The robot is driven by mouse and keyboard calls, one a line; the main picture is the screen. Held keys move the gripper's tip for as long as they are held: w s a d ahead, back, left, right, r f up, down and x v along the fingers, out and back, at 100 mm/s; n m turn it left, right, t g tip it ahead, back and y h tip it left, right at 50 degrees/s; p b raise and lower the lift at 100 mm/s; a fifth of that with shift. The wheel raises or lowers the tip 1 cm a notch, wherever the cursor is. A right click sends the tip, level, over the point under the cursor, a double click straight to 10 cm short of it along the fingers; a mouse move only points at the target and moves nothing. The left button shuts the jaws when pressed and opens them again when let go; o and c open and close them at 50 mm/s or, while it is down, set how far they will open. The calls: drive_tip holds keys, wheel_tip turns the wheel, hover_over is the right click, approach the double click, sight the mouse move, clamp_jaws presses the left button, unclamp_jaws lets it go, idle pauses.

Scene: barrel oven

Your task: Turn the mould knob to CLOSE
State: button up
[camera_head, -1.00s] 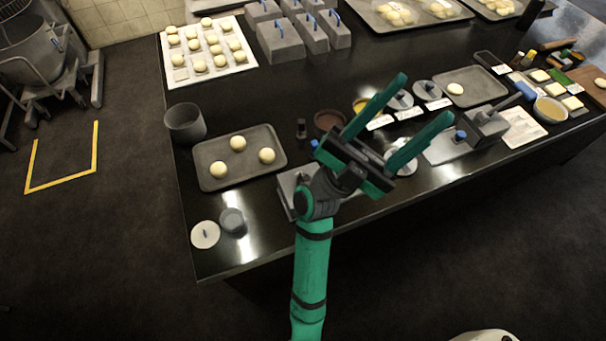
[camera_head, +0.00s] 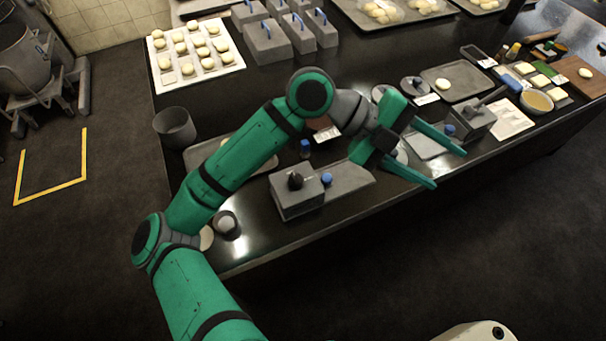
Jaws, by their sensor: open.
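A grey box-shaped device (camera_head: 297,200) stands near the front edge of the dark counter, with a black knob (camera_head: 295,180) on top. A blue knob (camera_head: 326,179) sits on the flat grey plate beside it. Another grey device (camera_head: 474,121) with a lever handle and a blue knob (camera_head: 449,130) stands further right. I cannot read any OPEN or CLOSE marking on either. My gripper (camera_head: 450,169) is open and empty, its two green fingers pointing right, near the counter's front edge and in front of the right-hand device. My arm hides part of the counter's middle.
A grey pot (camera_head: 175,128) stands at the counter's left edge. A tray (camera_head: 199,157) lies partly behind my arm. Round dough pieces lie on a white board (camera_head: 193,70). Grey blocks with blue handles (camera_head: 266,42) stand at the back. Bare floor (camera_head: 500,235) lies in front.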

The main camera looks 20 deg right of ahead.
drive_tip(key=w+a+f+n+t+y, duration=0.3)
drive_tip(key=w+a+f+t+y, duration=0.2)
drive_tip(key=w+a+f, duration=0.3)
drive_tip(key=n+t+y, duration=0.3)
drive_tip(key=n+y, duration=0.1)
drive_tip(key=y, duration=0.1)
hover_over(295, 176)
wheel_tip(295, 176, down, 2)
drive_tip(key=f, duration=0.8)
drive_tip(key=shift+s+f, duration=0.2)
drive_tip(key=shift+f, duration=0.2)
drive_tip(key=shift+w+f, duration=0.2)
drive_tip(key=shift+f, duration=0.3)
